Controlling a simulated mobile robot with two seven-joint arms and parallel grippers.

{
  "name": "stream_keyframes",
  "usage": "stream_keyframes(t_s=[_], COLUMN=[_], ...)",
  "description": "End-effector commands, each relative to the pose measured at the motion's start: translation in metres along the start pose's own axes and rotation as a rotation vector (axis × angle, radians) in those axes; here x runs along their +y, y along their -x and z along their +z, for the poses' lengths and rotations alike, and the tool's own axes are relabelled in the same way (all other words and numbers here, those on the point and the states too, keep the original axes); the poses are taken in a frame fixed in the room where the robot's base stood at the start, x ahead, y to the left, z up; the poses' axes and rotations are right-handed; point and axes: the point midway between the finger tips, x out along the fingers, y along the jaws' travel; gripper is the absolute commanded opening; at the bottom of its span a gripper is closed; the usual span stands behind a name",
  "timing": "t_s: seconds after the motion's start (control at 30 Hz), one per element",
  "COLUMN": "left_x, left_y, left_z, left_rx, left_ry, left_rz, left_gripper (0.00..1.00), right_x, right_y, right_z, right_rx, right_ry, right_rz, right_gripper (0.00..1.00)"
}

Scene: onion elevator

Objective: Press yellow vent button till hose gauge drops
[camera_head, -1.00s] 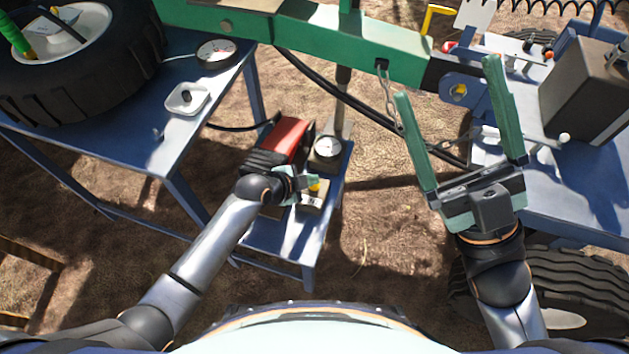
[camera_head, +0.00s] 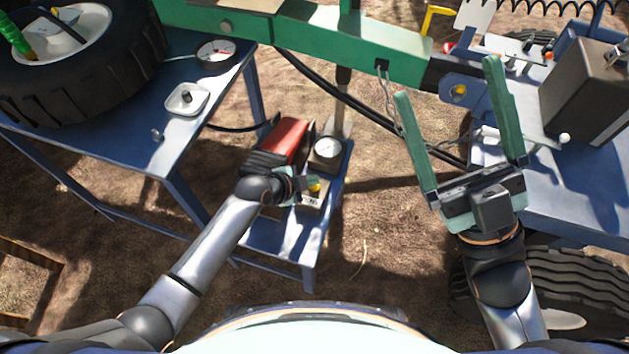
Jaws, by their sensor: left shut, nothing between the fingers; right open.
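The yellow vent button (camera_head: 315,186) sits on a small box (camera_head: 311,203) on the low blue stand. My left gripper (camera_head: 307,184) is shut and empty, with its fingertips right at the button. I cannot tell whether they press it down. A round white gauge (camera_head: 328,147) stands just behind the button box; its needle is too small to read. A red unit with a black ribbed part (camera_head: 287,139) lies to the left of the gauge. My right gripper (camera_head: 447,78) is open and empty, its green fingers raised in front of the green beam and the right table.
A blue table (camera_head: 130,150) at left holds a big tyre (camera_head: 90,80), another gauge (camera_head: 216,52) and a white dish (camera_head: 187,98). A green beam (camera_head: 330,42) with a hanging chain (camera_head: 389,100) crosses the back. A grey box (camera_head: 585,90) stands on the right blue table (camera_head: 575,180).

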Motion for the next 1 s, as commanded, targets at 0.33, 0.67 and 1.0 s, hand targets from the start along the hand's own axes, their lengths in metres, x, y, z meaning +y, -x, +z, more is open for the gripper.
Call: stream_keyframes(t_s=[0.33, 0.67, 1.0], left_x=[-0.010, -0.010, -0.021], left_y=[0.013, 0.013, 0.028], left_z=[-0.003, -0.007, -0.018], left_rx=[-0.009, -0.004, -0.002], left_ry=[0.000, 0.001, -0.001], left_rz=[0.000, 0.000, 0.000], left_gripper=[0.00, 0.00, 0.00], right_x=[0.007, 0.007, 0.014], right_y=[-0.013, -0.014, -0.029], right_z=[-0.012, -0.012, -0.025], right_rx=[0.001, 0.001, 0.001], right_ry=[-0.001, -0.001, -0.001], right_rz=[0.000, 0.000, -0.001], right_gripper=[0.92, 0.92, 0.92])
